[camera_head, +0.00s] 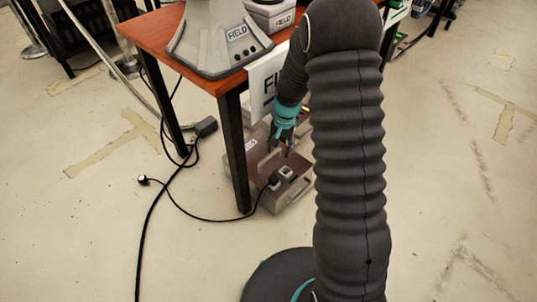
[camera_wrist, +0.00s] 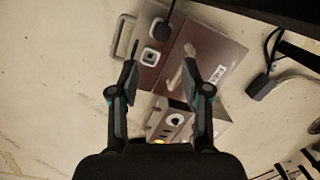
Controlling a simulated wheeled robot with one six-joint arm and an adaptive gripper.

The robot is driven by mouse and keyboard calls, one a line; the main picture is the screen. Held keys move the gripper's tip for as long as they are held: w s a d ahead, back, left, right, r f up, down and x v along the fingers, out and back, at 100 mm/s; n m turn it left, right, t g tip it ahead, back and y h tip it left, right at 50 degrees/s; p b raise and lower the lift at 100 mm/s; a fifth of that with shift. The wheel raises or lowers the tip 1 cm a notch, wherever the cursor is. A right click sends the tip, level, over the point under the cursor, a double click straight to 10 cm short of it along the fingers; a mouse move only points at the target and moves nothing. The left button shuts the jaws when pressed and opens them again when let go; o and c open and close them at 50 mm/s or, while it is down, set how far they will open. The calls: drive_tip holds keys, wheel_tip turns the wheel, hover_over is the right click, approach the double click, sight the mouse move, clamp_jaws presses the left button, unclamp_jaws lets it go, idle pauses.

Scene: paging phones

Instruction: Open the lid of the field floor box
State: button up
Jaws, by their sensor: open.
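The field floor box (camera_head: 265,190) sits on the floor under the table's right side, brown on top with pale sides. It also shows in the wrist view (camera_wrist: 225,50). Its brown top carries a pale bar handle (camera_wrist: 176,76) and a white socket (camera_wrist: 150,57) beside a black plug. I cannot tell for certain how far the lid is raised. My gripper (camera_head: 284,150) points down over the box. In the wrist view its fingers (camera_wrist: 160,72) are apart, on either side of the handle, with nothing visibly gripped. Contact is unclear.
A red-brown table (camera_head: 150,35) with black legs stands over the box; one leg (camera_head: 236,150) is close to it. A FIELD phone (camera_head: 225,40) is on top. Black cables (camera_head: 150,205) and an adapter (camera_head: 206,127) lie left. A socket panel (camera_wrist: 172,122) is below the gripper.

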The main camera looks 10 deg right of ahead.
drive_tip(key=w+f+m, duration=0.2)
drive_tip(key=w+f, duration=0.3)
drive_tip(key=m+t, duration=0.2)
drive_tip(key=m, duration=0.1)
approach(268, 156)
drive_tip(key=f, duration=0.6)
drive_tip(key=w+a+f, duration=0.1)
drive_tip(key=f, duration=0.2)
clamp_jaws()
